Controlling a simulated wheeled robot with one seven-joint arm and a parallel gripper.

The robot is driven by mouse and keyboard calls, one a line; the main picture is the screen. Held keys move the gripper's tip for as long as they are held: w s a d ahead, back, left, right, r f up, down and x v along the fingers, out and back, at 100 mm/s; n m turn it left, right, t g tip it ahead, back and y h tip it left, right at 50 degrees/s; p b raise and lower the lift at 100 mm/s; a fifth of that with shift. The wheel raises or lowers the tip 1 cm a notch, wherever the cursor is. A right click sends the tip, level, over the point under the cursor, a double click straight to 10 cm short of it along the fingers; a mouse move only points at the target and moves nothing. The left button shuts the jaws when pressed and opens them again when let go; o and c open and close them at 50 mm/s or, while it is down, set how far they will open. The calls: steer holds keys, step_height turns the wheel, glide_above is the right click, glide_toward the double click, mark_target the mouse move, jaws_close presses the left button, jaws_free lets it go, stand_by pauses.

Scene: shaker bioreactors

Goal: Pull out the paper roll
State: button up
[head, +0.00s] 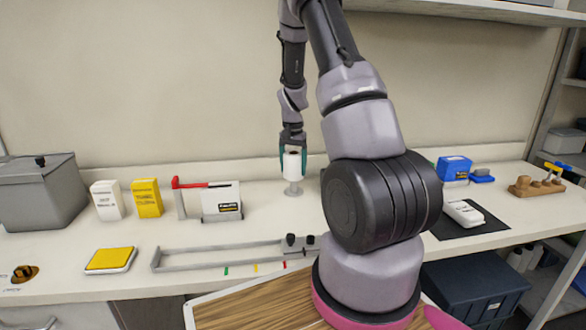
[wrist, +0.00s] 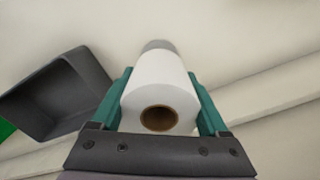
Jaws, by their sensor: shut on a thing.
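The paper roll (head: 292,163) is white and upright, at the back middle of the bench in the head view. It stands over a small grey holder with a round base (head: 293,191). My gripper (head: 292,167) reaches down from above, with a green finger on each side of the roll, shut on it. In the wrist view the roll (wrist: 157,88) lies between the two green fingers of my gripper (wrist: 160,100), its brown cardboard core facing the camera. A grey part of the holder (wrist: 158,45) shows beyond the roll. How far the roll sits on the holder is hidden.
A white device with a red lever (head: 215,200) stands left of the roll. White (head: 107,200) and yellow (head: 147,198) boxes and a grey bin (head: 42,200) are farther left. A grey rail frame (head: 220,257) lies in front. The wall is close behind.

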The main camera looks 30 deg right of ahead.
mark_target(293, 153)
steer(key=shift+r, duration=0.25)
steer(key=shift+r, duration=0.4)
steer(key=shift+r, duration=0.45)
steer(key=shift+r, duration=0.25)
steer(key=shift+r, duration=0.25)
steer(key=shift+r, duration=0.35)
steer(key=shift+r, duration=0.35)
steer(key=shift+r, duration=0.45)
steer(key=shift+r, duration=0.15)
